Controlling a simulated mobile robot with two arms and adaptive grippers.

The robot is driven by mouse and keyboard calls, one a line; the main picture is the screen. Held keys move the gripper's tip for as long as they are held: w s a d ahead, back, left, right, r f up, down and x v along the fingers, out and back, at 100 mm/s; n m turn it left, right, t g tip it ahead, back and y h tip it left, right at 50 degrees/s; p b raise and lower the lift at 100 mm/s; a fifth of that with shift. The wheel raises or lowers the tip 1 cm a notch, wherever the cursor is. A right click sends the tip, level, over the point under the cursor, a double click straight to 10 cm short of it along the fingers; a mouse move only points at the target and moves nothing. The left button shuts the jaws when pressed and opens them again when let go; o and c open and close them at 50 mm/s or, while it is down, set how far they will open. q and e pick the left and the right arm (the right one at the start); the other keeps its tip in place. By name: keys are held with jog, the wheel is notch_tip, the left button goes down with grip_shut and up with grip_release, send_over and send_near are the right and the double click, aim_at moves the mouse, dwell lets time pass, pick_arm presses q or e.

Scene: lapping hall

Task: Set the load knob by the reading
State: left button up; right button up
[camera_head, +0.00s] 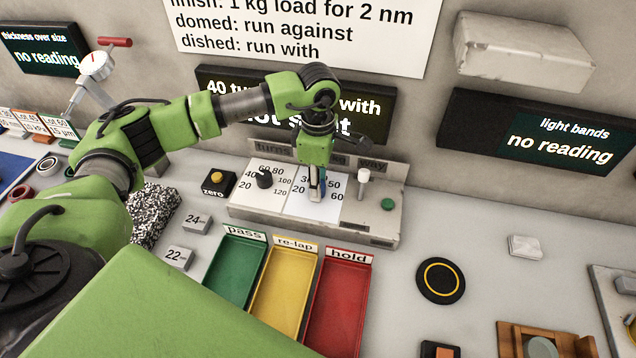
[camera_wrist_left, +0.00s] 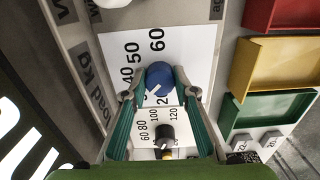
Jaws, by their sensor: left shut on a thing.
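The load knob (camera_wrist_left: 160,76) is blue with a white pointer line and sits on a white dial card (camera_wrist_left: 195,35) numbered up to 60. My left gripper (camera_wrist_left: 159,95) has its fingers on either side of the knob and is shut on it. In the head view my left gripper (camera_head: 317,192) reaches down onto the middle of the control panel (camera_head: 373,227) and mostly hides the knob. The reading display (camera_head: 375,118) behind my arm shows "40 tu…" and "with", partly hidden. My right gripper is in neither view.
A black knob (camera_head: 264,178) is left of the load knob; a white-topped lever (camera_head: 363,177) and green button (camera_head: 387,204) are right. Green (camera_head: 232,287), yellow (camera_head: 264,311) and red (camera_head: 321,333) trays stand in front. The light bands display (camera_head: 535,137) shows "no reading".

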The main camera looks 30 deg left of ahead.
pick_arm(q)
jog(key=o, duration=1.1)
jog(key=shift+r, duration=0.1)
notch_tip(320, 180, up, 12)
